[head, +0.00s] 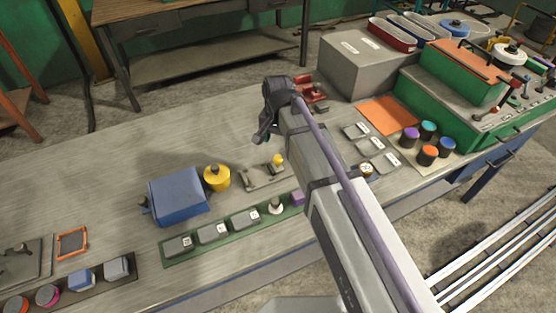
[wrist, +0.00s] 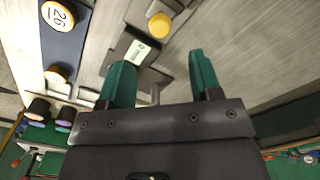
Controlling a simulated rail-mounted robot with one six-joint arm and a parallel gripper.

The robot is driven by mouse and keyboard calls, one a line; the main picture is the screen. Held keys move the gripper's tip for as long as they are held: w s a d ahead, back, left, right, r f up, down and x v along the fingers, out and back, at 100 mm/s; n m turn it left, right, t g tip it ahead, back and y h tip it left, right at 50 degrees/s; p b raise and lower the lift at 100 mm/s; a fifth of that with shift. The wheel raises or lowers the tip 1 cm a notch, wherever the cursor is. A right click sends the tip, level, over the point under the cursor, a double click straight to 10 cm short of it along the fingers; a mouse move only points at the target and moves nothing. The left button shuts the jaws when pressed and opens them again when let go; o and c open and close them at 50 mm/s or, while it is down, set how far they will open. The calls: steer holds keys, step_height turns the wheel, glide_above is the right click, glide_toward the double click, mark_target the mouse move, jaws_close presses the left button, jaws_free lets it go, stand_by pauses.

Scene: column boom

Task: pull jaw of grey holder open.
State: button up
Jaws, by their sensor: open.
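The grey holder (head: 264,174) sits on the bench in the head view, a low grey fixture with a yellow knob (head: 279,160) at its back right. In the wrist view the yellow knob (wrist: 160,25) shows beyond my fingertips, and a dark grey block with a pale label (wrist: 136,52) lies by the left finger; I cannot tell which part of the holder is its jaw. My gripper (wrist: 160,60) has two teal fingers spread apart with nothing held between them. In the head view my gripper (head: 262,137) hangs above the bench, behind the holder, apart from it.
A blue box (head: 178,195) and a yellow round container (head: 217,177) stand left of the holder. A green strip with grey blocks (head: 180,244) lies in front. A red vise (head: 312,92) is behind my gripper. Grey plates and an orange mat (head: 388,115) lie right.

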mark_target(278, 157)
step_height(278, 157, down, 9)
steer(key=b, duration=0.7)
steer(key=shift+r, duration=0.35)
steer(key=shift+c, duration=0.2)
jaws_close()
